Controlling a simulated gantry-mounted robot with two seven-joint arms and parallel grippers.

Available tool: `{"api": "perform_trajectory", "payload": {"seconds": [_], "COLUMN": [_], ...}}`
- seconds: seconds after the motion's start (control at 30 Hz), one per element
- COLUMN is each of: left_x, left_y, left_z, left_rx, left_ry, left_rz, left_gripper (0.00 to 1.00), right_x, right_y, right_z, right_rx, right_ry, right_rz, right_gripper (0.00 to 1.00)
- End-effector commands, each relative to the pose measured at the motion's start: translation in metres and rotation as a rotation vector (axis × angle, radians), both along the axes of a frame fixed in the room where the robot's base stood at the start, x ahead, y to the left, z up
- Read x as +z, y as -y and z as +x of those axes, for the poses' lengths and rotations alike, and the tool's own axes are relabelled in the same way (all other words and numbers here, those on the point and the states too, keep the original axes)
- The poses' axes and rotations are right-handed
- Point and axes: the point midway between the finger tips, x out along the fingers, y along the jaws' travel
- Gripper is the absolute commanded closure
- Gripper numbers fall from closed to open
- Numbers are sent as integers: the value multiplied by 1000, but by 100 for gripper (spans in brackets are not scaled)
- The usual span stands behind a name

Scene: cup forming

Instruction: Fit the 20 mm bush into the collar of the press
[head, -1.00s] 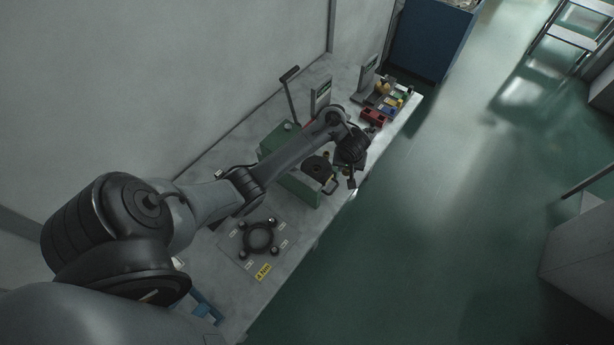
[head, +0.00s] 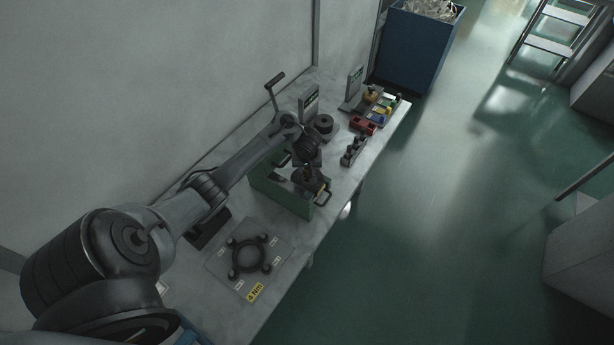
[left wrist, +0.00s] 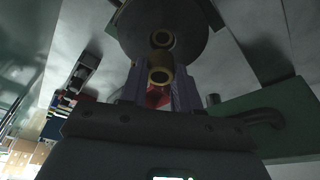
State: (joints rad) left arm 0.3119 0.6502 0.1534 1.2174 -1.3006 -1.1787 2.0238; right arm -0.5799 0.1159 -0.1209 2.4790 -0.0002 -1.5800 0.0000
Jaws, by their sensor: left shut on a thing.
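My left gripper (head: 312,184) is over the green press block (head: 268,186) on the bench. In the left wrist view its two purple-grey fingers (left wrist: 160,88) are shut on a small brass-coloured bush (left wrist: 160,76), whose open end faces the camera. Beyond the bush is a dark round part (left wrist: 190,32) with a brass-coloured ring (left wrist: 162,39) at its middle, seemingly the collar. The bush appears apart from the ring and slightly below it in the picture; the depth between them is unclear. In the head view the gripper hides the bush and collar. My right gripper is not in view.
A dark disc (head: 325,124), a black rack (head: 354,150) and red bins (head: 363,126) stand farther along the bench. A lever (head: 272,97) rises behind the block. A plate with a black ring (head: 248,257) lies nearer. A blue bin (head: 422,45) stands beyond the bench.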

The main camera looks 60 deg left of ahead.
Motion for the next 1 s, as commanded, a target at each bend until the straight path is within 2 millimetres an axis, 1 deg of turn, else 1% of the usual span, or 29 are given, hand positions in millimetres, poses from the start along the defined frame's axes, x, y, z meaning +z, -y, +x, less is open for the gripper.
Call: {"api": "perform_trajectory", "payload": {"seconds": [0.2,0.3,0.67,0.8,0.83,0.97,1.0], "left_x": [-29,-37,-39,-43,-42,-42,-42], "left_y": [-1,-1,0,0,0,0,0], "left_z": [-1,-1,0,-1,0,0,0], "left_rx": [-1,0,-1,-2,-2,-2,-2], "left_ry": [-3,-2,-1,-1,-1,-1,-1], "left_rz": [2,2,1,1,1,1,1], "left_gripper": [98,98,98,98,64,44,43], "right_x": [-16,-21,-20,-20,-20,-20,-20], "right_y": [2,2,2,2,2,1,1], "right_z": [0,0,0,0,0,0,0], "right_rx": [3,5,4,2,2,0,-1], "right_ry": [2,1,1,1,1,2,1], "right_rz": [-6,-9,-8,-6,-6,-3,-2], "right_gripper": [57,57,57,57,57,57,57]}}
